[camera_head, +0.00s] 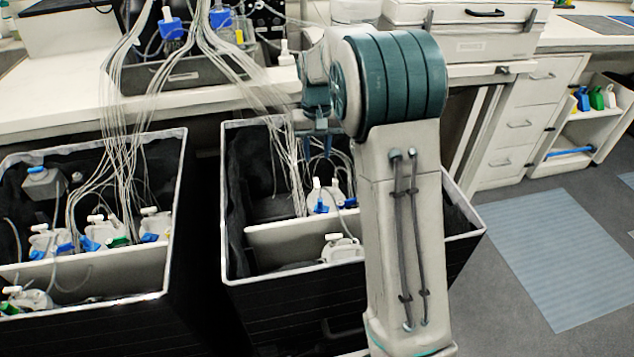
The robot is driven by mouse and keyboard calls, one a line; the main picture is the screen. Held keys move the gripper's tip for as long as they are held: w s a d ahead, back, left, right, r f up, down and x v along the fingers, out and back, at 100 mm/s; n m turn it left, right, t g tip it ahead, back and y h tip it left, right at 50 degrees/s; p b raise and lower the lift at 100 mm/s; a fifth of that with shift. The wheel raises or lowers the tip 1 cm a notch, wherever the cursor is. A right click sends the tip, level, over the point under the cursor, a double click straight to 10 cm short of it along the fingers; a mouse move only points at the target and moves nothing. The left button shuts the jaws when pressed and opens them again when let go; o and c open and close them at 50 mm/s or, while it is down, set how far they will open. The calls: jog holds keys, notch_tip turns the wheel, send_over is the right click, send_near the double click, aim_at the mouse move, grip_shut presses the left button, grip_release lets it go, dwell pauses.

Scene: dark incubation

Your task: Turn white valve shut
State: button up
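Several white valves show on bottle tops, and I cannot tell which one the task means. In the right bin, one white valve (333,237) tops a bottle (342,250) in the front compartment. Another white valve (317,184) stands among tubes in the rear compartment, near a blue valve (321,206). In the left bin, white valves (149,211) sit on bottles beside blue and green ones. My gripper (318,150) hangs over the rear compartment of the right bin, above the bottles there. Its fingers are small and dark against the tubes; their opening and any contact are unclear.
The right bin (240,310) and left bin (172,205) have dark, high walls. Thin tubes (120,85) run down from the bench (60,125) into both. My arm hides the right bin's right part.

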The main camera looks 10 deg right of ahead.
aim_at(317, 183)
notch_tip(317, 183, down, 10)
jog(key=shift+f+b, duration=0.2)
jog(key=shift+b, duration=0.7)
grip_shut()
